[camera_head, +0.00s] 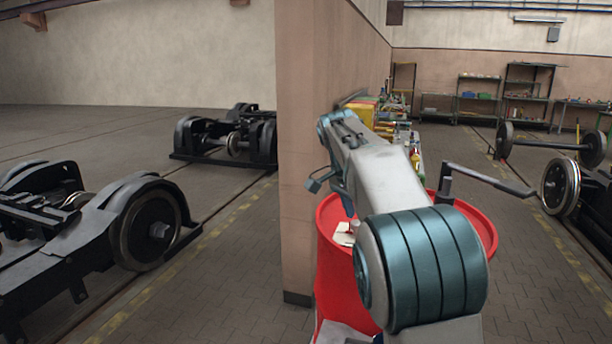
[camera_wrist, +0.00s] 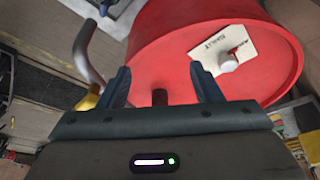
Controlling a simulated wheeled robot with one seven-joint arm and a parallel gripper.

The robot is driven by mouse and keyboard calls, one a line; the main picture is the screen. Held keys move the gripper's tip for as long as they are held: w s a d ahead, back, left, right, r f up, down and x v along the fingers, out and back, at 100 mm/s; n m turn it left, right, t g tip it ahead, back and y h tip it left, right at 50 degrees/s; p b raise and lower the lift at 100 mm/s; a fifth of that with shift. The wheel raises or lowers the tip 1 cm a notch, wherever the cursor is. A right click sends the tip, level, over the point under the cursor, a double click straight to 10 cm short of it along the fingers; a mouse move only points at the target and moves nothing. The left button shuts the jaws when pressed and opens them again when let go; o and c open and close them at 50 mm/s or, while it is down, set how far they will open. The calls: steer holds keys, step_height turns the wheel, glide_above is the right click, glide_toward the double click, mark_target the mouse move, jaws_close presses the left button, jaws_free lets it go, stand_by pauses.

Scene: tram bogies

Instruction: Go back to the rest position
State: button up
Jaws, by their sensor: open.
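My gripper (camera_wrist: 163,84) shows in the wrist view, its two dark fingers spread apart with nothing between them. Beyond the fingers is the red drum (camera_wrist: 165,45). A white card (camera_wrist: 222,48) with dark lettering lies on the drum's top, with a small white round piece (camera_wrist: 229,62) on it. In the head view my grey and teal arm rises in front of the red drum (camera_head: 331,250) and hides much of it.
A wall end (camera_head: 296,180) stands close left of my arm. Dark bogies (camera_head: 150,230) stand on the left floor, a wheelset (camera_head: 550,145) at right. A cluttered bench (camera_head: 400,125) and shelves (camera_head: 478,98) are behind. The paved floor between drum and wheelset is mostly clear.

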steer(key=s+d+f+n+y, duration=0.1)
steer(key=s+f+n, duration=0.3)
steer(key=s, duration=0.6)
steer(key=s+d+f+n+y, duration=0.1)
steer(key=s+f+n, duration=0.2)
steer(key=s, duration=0.8)
steer(key=s+d+f+n+t+y, duration=0.1)
steer(key=s+f+n, duration=0.3)
steer(key=s+f, duration=0.3)
steer(key=s, duration=0.4)
steer(key=shift+s+n, duration=0.25)
steer(key=shift+n, duration=0.05)
steer(key=shift+r, duration=0.1)
